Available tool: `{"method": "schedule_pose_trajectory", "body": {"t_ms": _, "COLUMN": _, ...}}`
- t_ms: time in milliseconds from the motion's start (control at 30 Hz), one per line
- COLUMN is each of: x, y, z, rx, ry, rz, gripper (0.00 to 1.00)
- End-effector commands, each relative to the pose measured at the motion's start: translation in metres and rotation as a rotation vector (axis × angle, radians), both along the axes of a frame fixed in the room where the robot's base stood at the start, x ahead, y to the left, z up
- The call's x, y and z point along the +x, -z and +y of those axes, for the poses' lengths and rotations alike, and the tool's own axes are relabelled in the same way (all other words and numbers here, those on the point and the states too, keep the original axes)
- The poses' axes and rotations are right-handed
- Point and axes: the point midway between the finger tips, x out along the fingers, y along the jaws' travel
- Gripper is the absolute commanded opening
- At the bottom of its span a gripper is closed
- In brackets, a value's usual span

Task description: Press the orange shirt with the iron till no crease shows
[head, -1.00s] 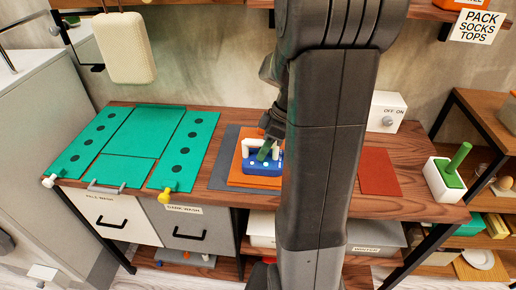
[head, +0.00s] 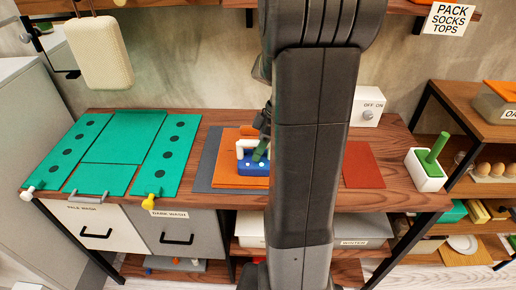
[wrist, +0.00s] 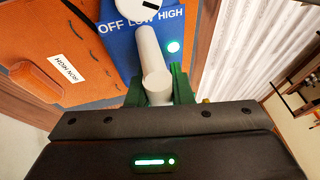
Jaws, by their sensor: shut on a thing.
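The iron (head: 254,168) is blue with a white handle and sits over the orange shirt (head: 222,178) on the bench. In the wrist view, the blue iron (wrist: 150,58) carries the words OFF, LOW and HIGH, a partly cut-off white dial and a pale lit spot. My gripper (wrist: 158,92) has green fingers shut on its white handle. The orange shirt (wrist: 85,35) bears a label reading IRON HIGH, and a raised rounded orange crease (wrist: 38,82) lies apart from the iron. My arm hides part of the iron and shirt in the head view.
The shirt lies on a grey mat (head: 203,172). A rust-red pad (head: 363,165), an OFF/ON box (head: 367,107) and a white holder with a green handle (head: 426,170) stand to the right. A green folding board (head: 120,145) covers the left side. A cream block (head: 98,50) hangs above.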

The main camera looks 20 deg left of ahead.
Motion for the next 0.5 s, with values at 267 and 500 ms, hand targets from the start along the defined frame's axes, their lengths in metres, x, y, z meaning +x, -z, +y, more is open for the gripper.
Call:
{"method": "schedule_pose_trajectory", "body": {"t_ms": 267, "x": 0.001, "y": -0.027, "z": 0.001, "rx": 0.002, "ry": 0.000, "rz": -0.003, "gripper": 0.00}}
{"method": "schedule_pose_trajectory", "body": {"t_ms": 500, "x": 0.000, "y": -0.048, "z": 0.001, "rx": 0.002, "ry": 0.000, "rz": -0.003, "gripper": 0.00}}
